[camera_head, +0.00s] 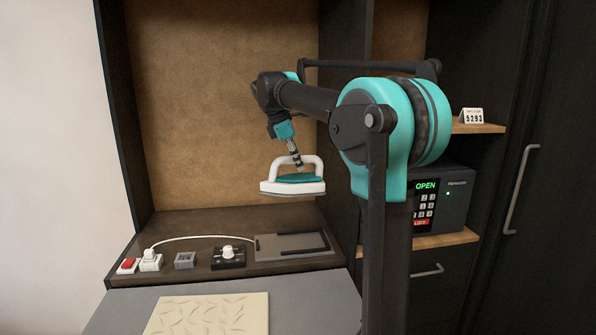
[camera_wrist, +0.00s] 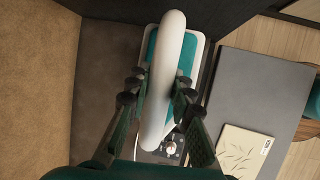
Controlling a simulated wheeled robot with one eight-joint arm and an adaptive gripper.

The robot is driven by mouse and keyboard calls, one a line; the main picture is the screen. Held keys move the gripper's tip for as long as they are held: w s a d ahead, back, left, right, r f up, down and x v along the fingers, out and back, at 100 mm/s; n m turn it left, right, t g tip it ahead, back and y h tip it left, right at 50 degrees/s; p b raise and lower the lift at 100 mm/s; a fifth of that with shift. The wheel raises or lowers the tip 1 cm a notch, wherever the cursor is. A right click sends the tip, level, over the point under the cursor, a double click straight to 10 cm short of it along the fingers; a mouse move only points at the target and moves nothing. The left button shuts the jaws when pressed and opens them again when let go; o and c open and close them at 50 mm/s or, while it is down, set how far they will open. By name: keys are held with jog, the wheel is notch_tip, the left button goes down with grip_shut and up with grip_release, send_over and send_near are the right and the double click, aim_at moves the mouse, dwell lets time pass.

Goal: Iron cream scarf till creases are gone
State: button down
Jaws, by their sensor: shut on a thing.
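The iron (camera_head: 293,185) has a white body and handle with a teal top. My gripper (camera_head: 297,161) is shut on its handle and holds it in the air above the vanity shelf. In the wrist view the gripper's fingers (camera_wrist: 158,92) sit on both sides of the white handle of the iron (camera_wrist: 186,55). The cream scarf (camera_head: 207,314) lies on the grey board at the front, with several dark crease marks. The scarf also shows in the wrist view (camera_wrist: 240,150), well apart from the iron.
A grey rest plate (camera_head: 292,244) with a dark raised edge is on the shelf. Left of it are a black dial box (camera_head: 228,257), a grey socket (camera_head: 185,260), a plug with a white cord (camera_head: 150,261) and a red switch (camera_head: 127,266). A safe (camera_head: 442,200) showing OPEN stands right.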

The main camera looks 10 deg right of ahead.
jog(key=shift+r, duration=1.9)
